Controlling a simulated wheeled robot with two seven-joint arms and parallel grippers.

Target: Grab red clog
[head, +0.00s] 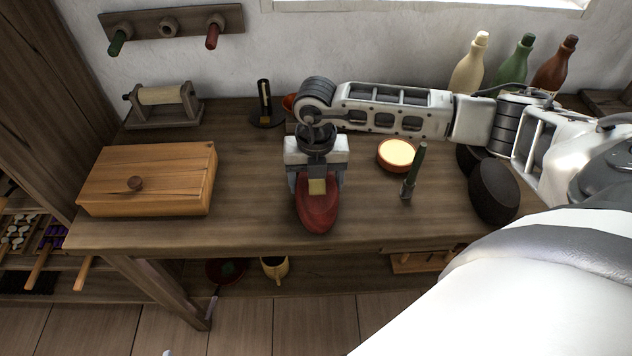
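The red clog (318,214) is on the wooden bench near its front edge, toe pointing to the front. My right gripper (317,184) comes in from the right and is above the rear of the clog. Its two fingers are on either side of the clog, and a yellowish patch shows between them. The gripper body hides the clog's rear. I cannot tell whether the fingers press on it or stand just apart.
A wooden box (150,178) is left on the bench (250,232). To the right are a round dish (397,153), an upright green-handled tool (413,172) and a dark round object (494,191). Several bottles (520,66) stand behind my arm. The bench between box and clog is clear.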

